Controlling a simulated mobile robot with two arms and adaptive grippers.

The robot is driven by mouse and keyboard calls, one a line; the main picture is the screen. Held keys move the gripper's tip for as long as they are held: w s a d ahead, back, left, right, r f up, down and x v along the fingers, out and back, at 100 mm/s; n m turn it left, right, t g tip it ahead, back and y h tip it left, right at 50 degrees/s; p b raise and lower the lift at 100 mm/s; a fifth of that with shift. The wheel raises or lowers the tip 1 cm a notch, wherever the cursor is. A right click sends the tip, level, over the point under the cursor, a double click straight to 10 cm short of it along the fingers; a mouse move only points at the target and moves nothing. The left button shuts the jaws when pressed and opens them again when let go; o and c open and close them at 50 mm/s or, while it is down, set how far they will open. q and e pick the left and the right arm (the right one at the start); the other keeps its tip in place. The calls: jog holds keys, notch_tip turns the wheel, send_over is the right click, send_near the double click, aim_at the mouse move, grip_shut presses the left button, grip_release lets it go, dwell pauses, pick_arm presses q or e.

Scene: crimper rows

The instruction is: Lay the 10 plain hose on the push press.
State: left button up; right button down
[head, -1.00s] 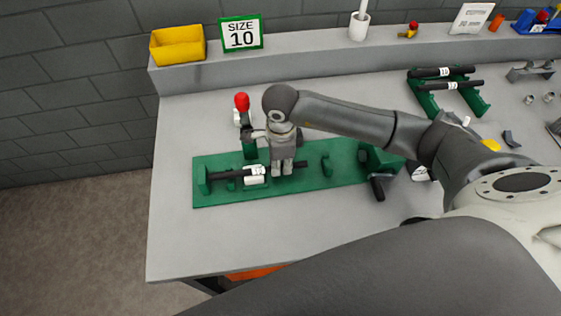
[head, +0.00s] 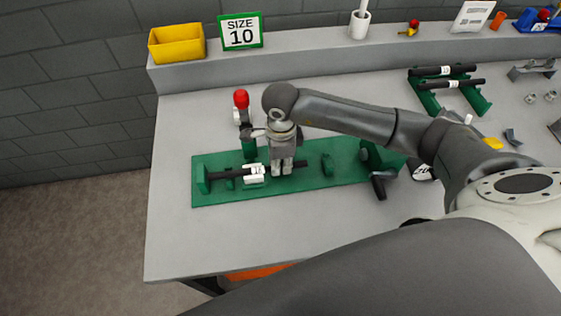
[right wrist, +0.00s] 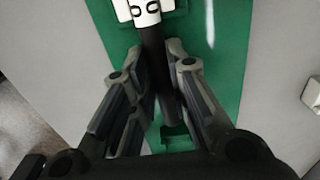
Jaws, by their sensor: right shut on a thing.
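The push press is a long green base (head: 340,173) with upright cradles and a red-knobbed lever (head: 241,98), near the table's left end. A black hose (head: 228,174) with a white label lies lengthwise along the press, its left end at the left upright and its middle by a white block (head: 254,178). My right gripper (head: 282,170) is shut on the hose right of the label. The right wrist view shows the hose (right wrist: 153,50) between the fingers (right wrist: 158,75), over the green base. The gripper partly hides the hose and cradles. My left gripper is out of view.
A green rack (head: 478,100) with two labelled black hoses stands at the back right. A yellow bin (head: 177,44) and a "SIZE 10" sign (head: 241,32) stand on the back ledge. The table's front left is clear.

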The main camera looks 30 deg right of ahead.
jog(key=shift+s+f, duration=0.2)
jog(key=shift+f, duration=0.1)
jog(key=c, duration=1.3)
grip_release()
jog(key=shift+w, duration=0.2)
jog(key=shift+r, duration=0.1)
notch_tip(320, 180, up, 7)
jog(key=shift+r, duration=0.2)
jog(key=shift+s, duration=0.1)
